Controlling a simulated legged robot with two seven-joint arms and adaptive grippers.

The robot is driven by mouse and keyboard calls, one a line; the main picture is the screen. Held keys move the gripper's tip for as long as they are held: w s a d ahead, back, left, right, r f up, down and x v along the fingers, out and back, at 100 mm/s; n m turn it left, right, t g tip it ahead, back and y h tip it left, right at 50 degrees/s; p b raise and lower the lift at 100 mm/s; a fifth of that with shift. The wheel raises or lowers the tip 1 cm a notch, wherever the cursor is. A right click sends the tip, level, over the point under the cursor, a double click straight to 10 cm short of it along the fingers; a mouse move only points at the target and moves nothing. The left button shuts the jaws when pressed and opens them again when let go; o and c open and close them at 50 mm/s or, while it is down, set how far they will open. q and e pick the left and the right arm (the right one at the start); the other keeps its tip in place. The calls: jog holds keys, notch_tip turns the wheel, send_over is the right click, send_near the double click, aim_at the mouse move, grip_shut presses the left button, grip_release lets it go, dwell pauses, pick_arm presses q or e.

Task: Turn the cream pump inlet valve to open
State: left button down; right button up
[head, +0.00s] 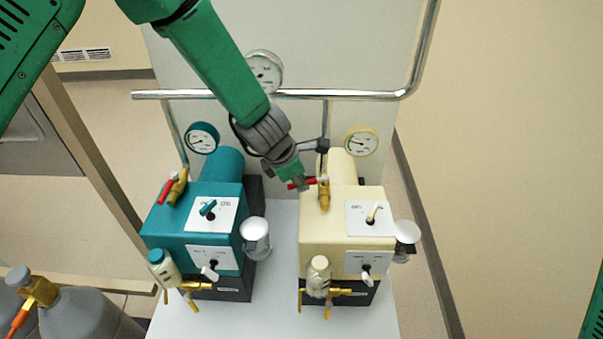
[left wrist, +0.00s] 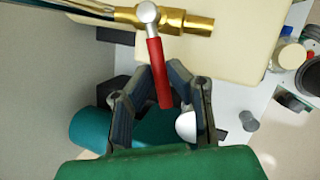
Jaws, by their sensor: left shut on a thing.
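The cream pump (head: 345,228) stands on the right of the white bench top. Its brass inlet valve (head: 324,194) is at the pump's upper left, and its red handle (head: 298,184) points left, crosswise to the brass body. In the left wrist view the brass valve body (left wrist: 185,22) runs sideways, with the red handle (left wrist: 158,75) hanging down from a silver hub. My left gripper (head: 300,186) is at this handle; in the left wrist view its fingers (left wrist: 163,76) are closed around the handle's free end. My right gripper is not in view.
A teal pump (head: 205,225) with its own red-handled valve (head: 172,188) stands left of the cream one. A metal rail (head: 330,94) and gauges (head: 361,140) are behind. Glass bottles (head: 318,275) and switches are on the pump fronts. Grey bottles (head: 85,310) stand lower left.

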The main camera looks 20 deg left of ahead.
pick_arm(q)
jog(key=n, duration=0.1)
jog(key=s+d+n+y, duration=0.1)
jog(key=n, duration=0.1)
jog(key=shift+s+d, duration=0.1)
jog(key=shift+s, duration=0.05)
jog(key=n, duration=0.1)
jog(key=d+n+y, duration=0.1)
jog(key=s+n, duration=0.1)
jog(key=shift+d+f+n+t+y, duration=0.15)
jog(key=shift+d+n+t+y, duration=0.15)
jog(key=shift+y, duration=0.1)
jog(key=d+n, duration=0.1)
jog(key=n+y, duration=0.1)
jog(key=shift+s+d+n, duration=0.2)
jog(key=shift+d+n, duration=0.1)
jog(key=shift+d, duration=0.05)
jog(key=shift+d+f+n+g+y, duration=0.1)
jog(key=shift+d+n+g+y, duration=0.45)
jog(key=shift+n, duration=0.6)
jog(key=shift+d+n+g+y, duration=0.15)
jog(key=shift+d+n+y, duration=0.1)
jog(key=shift+d+n, duration=0.7)
jog(key=shift+a, duration=0.2)
jog(key=c, duration=1.6)
grip_release()
jog(key=shift+o, duration=0.2)
jog(key=shift+w+n, duration=0.15)
jog(key=shift+n, duration=0.15)
jog(key=shift+d, duration=0.1)
